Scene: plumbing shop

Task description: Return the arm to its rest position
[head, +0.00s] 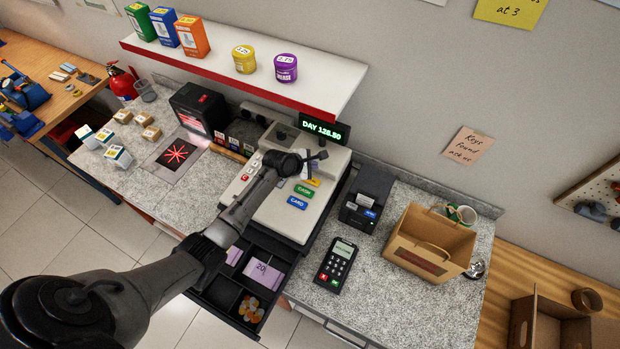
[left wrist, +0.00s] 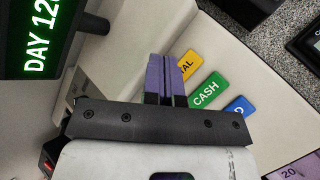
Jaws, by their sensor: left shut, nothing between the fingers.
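My left arm comes in from the left in the head view, and its gripper (head: 318,156) is over the cash register (head: 275,215), just in front of the green display (head: 325,131). In the left wrist view the purple fingers of the gripper (left wrist: 167,75) are together with nothing between them. They point at the sloped key panel, near the yellow key (left wrist: 188,63) and the green CASH key (left wrist: 207,91). I cannot tell whether they touch it. The cash drawer (head: 235,291) below the register stands open, with notes and coins inside. My right gripper is not in view.
A shelf (head: 240,72) with boxes and tins runs above the counter. A card terminal (head: 336,265), a receipt printer (head: 367,198) and a cardboard carrier (head: 430,241) stand to the right. Small boxes and a scanner plate (head: 175,153) are on the left counter.

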